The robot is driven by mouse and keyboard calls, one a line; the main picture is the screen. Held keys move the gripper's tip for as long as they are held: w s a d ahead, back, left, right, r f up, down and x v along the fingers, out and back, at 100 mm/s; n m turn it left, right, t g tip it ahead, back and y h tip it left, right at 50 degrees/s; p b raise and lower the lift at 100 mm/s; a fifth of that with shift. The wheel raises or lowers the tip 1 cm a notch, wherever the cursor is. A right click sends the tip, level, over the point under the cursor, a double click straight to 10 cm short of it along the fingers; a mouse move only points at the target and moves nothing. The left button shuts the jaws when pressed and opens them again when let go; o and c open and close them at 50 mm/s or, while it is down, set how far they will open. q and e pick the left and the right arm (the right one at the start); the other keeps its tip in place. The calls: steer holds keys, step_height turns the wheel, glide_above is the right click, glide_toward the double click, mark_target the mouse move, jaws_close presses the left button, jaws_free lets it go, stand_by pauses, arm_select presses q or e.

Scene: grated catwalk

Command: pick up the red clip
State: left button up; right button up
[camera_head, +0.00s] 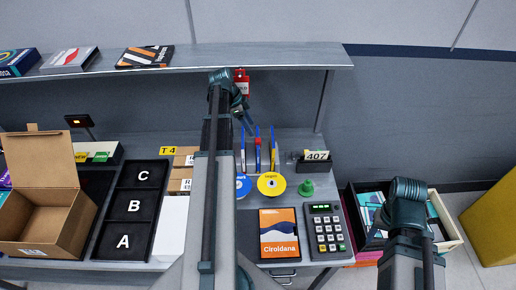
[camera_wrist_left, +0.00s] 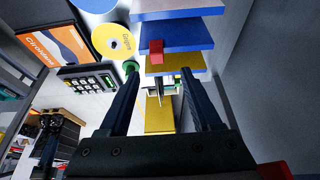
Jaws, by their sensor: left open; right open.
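The red clip (camera_head: 258,143) sits on the upper part of the middle of several thin upright blue dividers. In the left wrist view the clip (camera_wrist_left: 156,50) is a small red block at a panel's edge, just beyond the fingertips. My left gripper (camera_wrist_left: 160,74) is open and empty, its two dark fingers apart, with the clip roughly between their lines.
A yellow disc (camera_head: 271,184), a green knob (camera_head: 306,188) and a 407 label block (camera_head: 317,161) stand near the dividers. A shelf (camera_head: 180,57) overhangs the table's back. A calculator (camera_head: 325,229) and orange book (camera_head: 279,235) lie in front. An open cardboard box (camera_head: 75,222) is left.

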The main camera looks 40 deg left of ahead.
mark_target(258, 139)
arm_select(q)
steer(key=b+x, duration=0.1)
steer(key=x, duration=0.1)
steer(key=b+x, duration=0.4)
steer(key=shift+s+d+f, duration=0.1)
steer(key=shift+s+f, duration=0.1)
steer(key=shift+s, duration=0.05)
steer(key=shift+w+d+f+b, duration=0.15)
steer(key=shift+w+f+b, duration=0.05)
steer(key=shift+f+b, duration=0.2)
steer(key=shift+r, duration=0.1)
steer(key=shift+c, duration=0.4)
jaws_close()
arm_select(e)
step_height(258, 139, down, 6)
steer(key=shift+f, duration=0.25)
